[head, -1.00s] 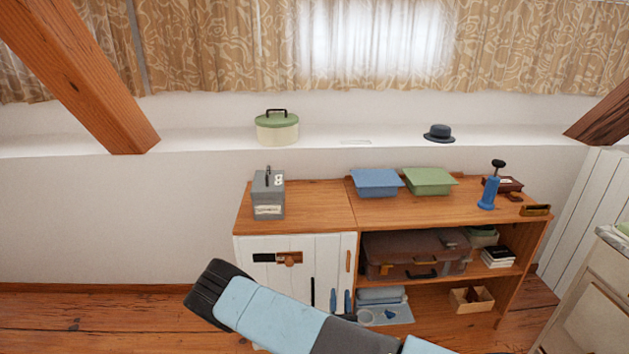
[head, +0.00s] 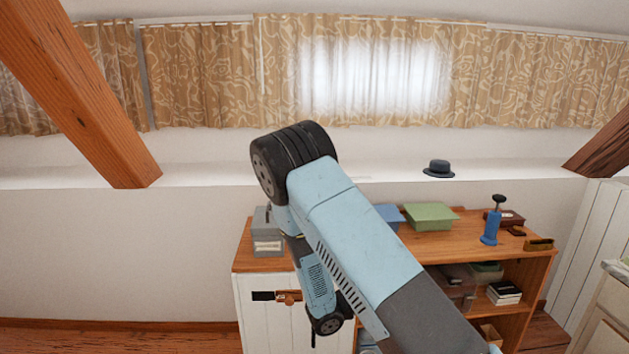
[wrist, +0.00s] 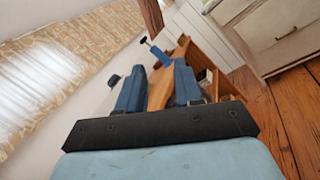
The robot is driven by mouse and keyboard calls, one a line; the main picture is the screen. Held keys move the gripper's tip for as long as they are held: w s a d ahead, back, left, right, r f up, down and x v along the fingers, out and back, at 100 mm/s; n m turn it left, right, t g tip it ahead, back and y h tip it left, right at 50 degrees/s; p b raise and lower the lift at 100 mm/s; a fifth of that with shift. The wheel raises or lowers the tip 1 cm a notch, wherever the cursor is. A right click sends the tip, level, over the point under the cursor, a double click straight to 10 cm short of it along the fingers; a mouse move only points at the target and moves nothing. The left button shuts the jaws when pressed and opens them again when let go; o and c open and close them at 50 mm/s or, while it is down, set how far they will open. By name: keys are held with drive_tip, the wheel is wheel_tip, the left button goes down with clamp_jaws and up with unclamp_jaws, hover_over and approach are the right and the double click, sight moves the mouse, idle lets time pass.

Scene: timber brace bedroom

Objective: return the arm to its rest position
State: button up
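My arm (head: 350,235) rises from the lower right of the head view to a dark round joint, then folds downward in front of the cabinet. In the head view I cannot make out my gripper's fingers. In the wrist view my gripper (wrist: 159,72) shows two blue fingers set apart, with nothing held between them. The wooden cabinet top (wrist: 160,90) shows in the gap, some way beyond the fingers.
The cabinet (head: 470,240) bears a grey box (head: 267,240), a blue lidded box (head: 390,215), a green one (head: 430,215) and a blue pump-like thing (head: 491,228). A dark hat (head: 438,169) sits on the ledge. A sloping timber (head: 75,90) stands left. A pale dresser (head: 605,310) stands right.

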drive_tip(key=s+d+r+m+g+y, duration=0.3)
drive_tip(key=s+r+m+g+y, duration=0.2)
drive_tip(key=s+r, duration=0.15)
drive_tip(key=s+d+r+m+g+y, duration=0.4)
drive_tip(key=s+r+m+g, duration=0.1)
drive_tip(key=s+r, duration=0.15)
drive_tip(key=s+a+r+m+t+y, duration=0.2)
drive_tip(key=s+r+t+y, duration=0.2)
drive_tip(key=r, duration=0.4)
drive_tip(key=s+a+r+m+t+y, duration=0.2)
drive_tip(key=s+a+r+t+y, duration=0.1)
drive_tip(key=s+r+y, duration=0.3)
wheel_tip(320, 180, up, 2)
drive_tip(key=s+t, duration=0.1)
drive_tip(key=s, duration=0.1)
drive_tip(key=shift+s+r+t, duration=0.15)
drive_tip(key=shift+s+t, duration=0.15)
drive_tip(key=shift+s, duration=0.1)
drive_tip(key=shift+o, duration=0.4)
